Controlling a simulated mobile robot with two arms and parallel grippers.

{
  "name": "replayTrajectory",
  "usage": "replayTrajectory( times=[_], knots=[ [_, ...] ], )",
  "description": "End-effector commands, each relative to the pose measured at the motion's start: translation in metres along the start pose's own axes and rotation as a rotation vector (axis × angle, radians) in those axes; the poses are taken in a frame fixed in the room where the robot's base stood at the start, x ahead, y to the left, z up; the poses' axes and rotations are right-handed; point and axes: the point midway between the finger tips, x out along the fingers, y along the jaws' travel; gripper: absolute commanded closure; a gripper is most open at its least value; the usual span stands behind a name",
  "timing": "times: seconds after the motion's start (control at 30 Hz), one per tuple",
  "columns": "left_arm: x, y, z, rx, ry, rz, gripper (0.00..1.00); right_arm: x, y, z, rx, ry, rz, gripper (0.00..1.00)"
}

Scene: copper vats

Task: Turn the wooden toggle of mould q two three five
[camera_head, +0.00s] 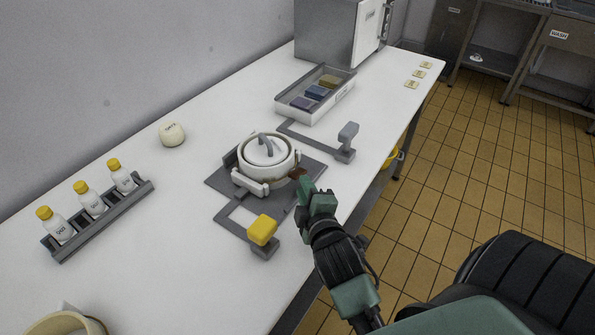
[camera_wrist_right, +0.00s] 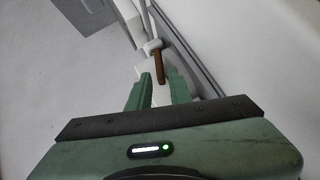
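A white round lidded mould (camera_head: 266,158) sits in a white clamp frame on a grey base plate (camera_head: 222,183). No label is readable on it. A small brown wooden toggle (camera_head: 296,173) is on its right side, partly covered by my right gripper. My right gripper (camera_head: 308,186) reaches in from the lower right, at the toggle. In the right wrist view, the toggle (camera_wrist_right: 158,66) shows as a brown bar between the two green fingertips (camera_wrist_right: 161,76). The fingers are apart, with a gap visible beside the bar. My left gripper is out of view.
A yellow-topped lever (camera_head: 262,230) stands near the plate's front, a grey-topped lever (camera_head: 347,138) behind. A bottle rack (camera_head: 100,217) is left, a white round pot (camera_head: 172,134) behind. A tray of coloured blocks (camera_head: 315,96) and a steel appliance (camera_head: 335,30) stand farther back.

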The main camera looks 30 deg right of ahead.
Motion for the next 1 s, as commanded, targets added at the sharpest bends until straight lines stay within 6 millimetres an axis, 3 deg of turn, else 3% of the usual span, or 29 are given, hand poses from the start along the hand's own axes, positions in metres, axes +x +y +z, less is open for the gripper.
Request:
replayTrajectory(
  times=[0.2,0.4,0.73,0.8,1.0],
  knots=[
    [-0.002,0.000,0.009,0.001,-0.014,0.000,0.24,0.037,0.002,0.000,0.000,0.000,0.002,0.80],
    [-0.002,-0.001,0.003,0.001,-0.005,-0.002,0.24,0.058,0.001,0.000,-0.001,0.000,0.002,0.80],
    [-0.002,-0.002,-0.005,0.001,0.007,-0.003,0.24,0.062,0.000,0.000,-0.001,-0.001,0.001,0.80],
    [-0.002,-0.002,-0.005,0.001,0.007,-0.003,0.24,0.062,0.000,0.000,-0.001,-0.001,0.001,0.99],
    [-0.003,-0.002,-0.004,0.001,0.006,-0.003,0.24,0.062,0.000,0.000,0.000,-0.001,0.000,1.00]
  ],
)
